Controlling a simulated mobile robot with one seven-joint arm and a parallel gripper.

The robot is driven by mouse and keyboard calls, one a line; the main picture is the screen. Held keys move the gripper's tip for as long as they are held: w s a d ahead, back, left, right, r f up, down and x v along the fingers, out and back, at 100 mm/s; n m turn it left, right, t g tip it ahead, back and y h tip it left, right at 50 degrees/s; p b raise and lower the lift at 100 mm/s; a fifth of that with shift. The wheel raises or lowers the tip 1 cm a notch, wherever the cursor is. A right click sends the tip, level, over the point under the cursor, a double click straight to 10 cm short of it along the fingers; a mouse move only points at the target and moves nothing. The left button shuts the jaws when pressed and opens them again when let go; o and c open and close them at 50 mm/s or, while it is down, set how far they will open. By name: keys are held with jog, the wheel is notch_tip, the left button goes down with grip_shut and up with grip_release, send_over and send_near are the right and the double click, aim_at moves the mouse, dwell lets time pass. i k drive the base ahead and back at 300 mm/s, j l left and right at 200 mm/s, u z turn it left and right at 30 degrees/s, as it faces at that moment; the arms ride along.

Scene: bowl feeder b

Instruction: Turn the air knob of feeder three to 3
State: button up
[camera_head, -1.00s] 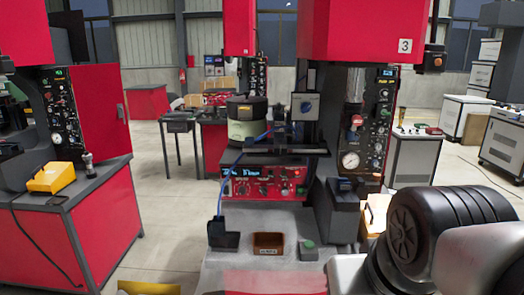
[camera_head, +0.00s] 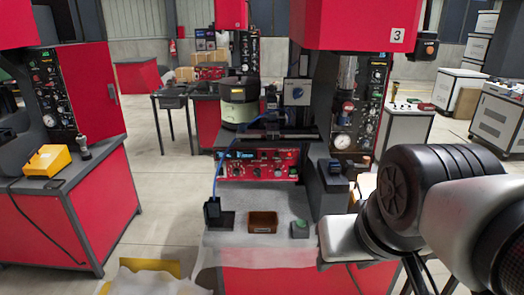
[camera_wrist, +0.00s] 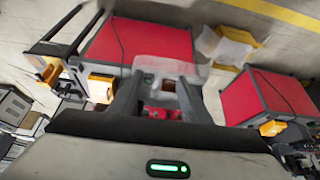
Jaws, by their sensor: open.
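Feeder three is the red machine marked with a 3 (camera_head: 398,37) in the head view. Its dark side panel (camera_head: 371,105) carries a round white gauge (camera_head: 342,142), with a red knob (camera_head: 348,107) above it. Its red control box (camera_head: 262,165) has a lit blue display and several small dark knobs. Which one is the air knob, and its setting, I cannot read from here. My gripper (camera_wrist: 157,88) shows in the wrist view, open and empty, its two dark fingers apart.
A brown bin (camera_head: 263,222) and a green button (camera_head: 299,228) sit on the feeder's grey top. A red bench (camera_head: 70,225) with a yellow box (camera_head: 47,159) stands at left. A white bag (camera_head: 160,277) lies at the front left.

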aim_at(277, 171)
jog(key=i+j+z, duration=0.15)
jog(key=i+j, duration=0.15)
jog(key=i+j+z, duration=0.2)
jog(key=j, duration=0.2)
jog(key=i+j+z, duration=0.15)
jog(key=i+j, duration=0.15)
jog(key=j, duration=0.15)
jog(key=i+j+z, duration=0.15)
jog(key=j, duration=0.3)
jog(key=i+l, duration=0.05)
jog(key=i, duration=0.05)
